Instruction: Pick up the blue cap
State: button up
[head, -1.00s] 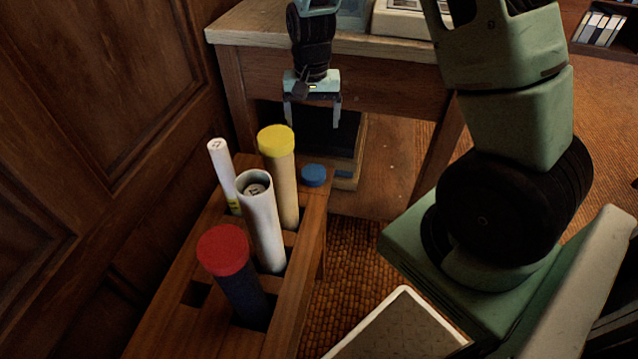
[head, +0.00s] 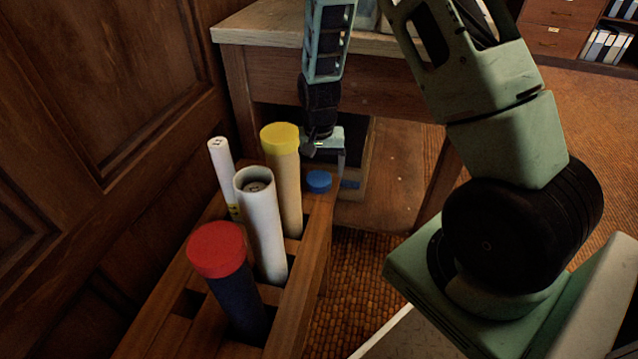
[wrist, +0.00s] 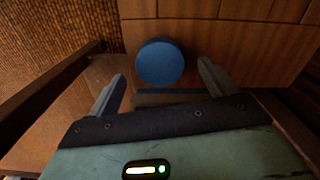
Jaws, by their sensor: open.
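The blue cap (head: 319,181) is a small round disc lying on the far end of the wooden rack (head: 318,232). It also shows in the wrist view (wrist: 159,63) on the wood surface, just beyond the fingertips and roughly centred between them. My gripper (wrist: 160,78) is open and empty, with one finger on each side of the cap's line. In the head view my gripper (head: 325,160) hangs just behind the cap, partly hidden by my wrist. I cannot tell its exact height over the cap.
The rack holds a yellow-capped tube (head: 281,165), an open white tube (head: 260,220), a thin white roll (head: 221,165) and a red-capped dark tube (head: 219,250). A wooden desk (head: 270,65) stands behind. A panelled wall (head: 90,80) is at left.

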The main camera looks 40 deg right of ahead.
aim_at(319, 178)
notch_tip(319, 178, down, 3)
jog(key=shift+f+b, duration=0.1)
jog(key=shift+b, duration=0.3)
jog(key=c, duration=1)
jog(key=shift+c, duration=0.2)
